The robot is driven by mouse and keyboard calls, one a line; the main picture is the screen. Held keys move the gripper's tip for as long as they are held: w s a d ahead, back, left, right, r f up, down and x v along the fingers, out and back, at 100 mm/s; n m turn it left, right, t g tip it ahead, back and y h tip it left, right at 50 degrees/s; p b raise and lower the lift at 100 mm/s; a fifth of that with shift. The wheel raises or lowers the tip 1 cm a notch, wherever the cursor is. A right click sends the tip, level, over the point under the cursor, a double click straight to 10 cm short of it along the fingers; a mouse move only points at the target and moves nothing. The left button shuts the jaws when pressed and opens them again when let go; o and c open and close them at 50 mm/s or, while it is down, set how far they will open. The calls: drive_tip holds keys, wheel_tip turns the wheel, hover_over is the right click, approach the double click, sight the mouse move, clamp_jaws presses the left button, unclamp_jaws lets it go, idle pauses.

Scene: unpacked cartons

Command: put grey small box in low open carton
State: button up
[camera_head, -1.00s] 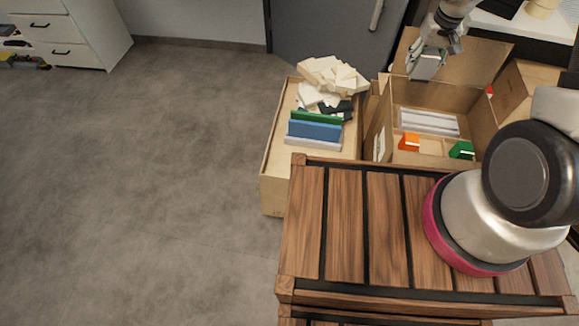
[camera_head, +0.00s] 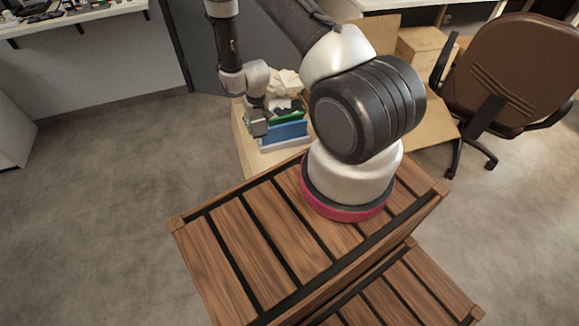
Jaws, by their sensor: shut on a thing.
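My gripper (camera_head: 257,112) is shut on the grey small box (camera_head: 259,128), which hangs below its fingers. My gripper and the box are in front of the left part of an open carton (camera_head: 243,150), seen from above. The height of the box above the carton, and any touch, cannot be told. The carton holds a blue upright item (camera_head: 284,132), a green one beside it, a pale one in front and white packing pieces (camera_head: 286,80) at the back. My arm hides the carton's right side and most of what lies beyond it.
A slatted wooden surface (camera_head: 235,245) lies in front, under my arm's base. More cartons (camera_head: 418,45) stand behind at right, partly hidden by my arm. A brown office chair (camera_head: 515,70) is at far right. Grey floor (camera_head: 100,200) at left is clear.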

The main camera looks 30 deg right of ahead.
drive_tip(key=shift+m, duration=0.5)
drive_tip(key=s+d+f, duration=0.1)
drive_tip(key=f, duration=0.6)
drive_tip(key=s+d+f, duration=0.1)
drive_tip(key=s+f, duration=0.1)
drive_tip(key=f, duration=0.5)
drive_tip(key=s+d+f, duration=0.1)
drive_tip(key=f, duration=0.7)
drive_tip(key=shift+s+d+f, duration=0.1)
drive_tip(key=shift+s+d, duration=0.1)
drive_tip(key=shift+d, duration=0.05)
drive_tip(key=shift+f, duration=0.15)
drive_tip(key=o, duration=1)
drive_tip(key=shift+o, duration=0.2)
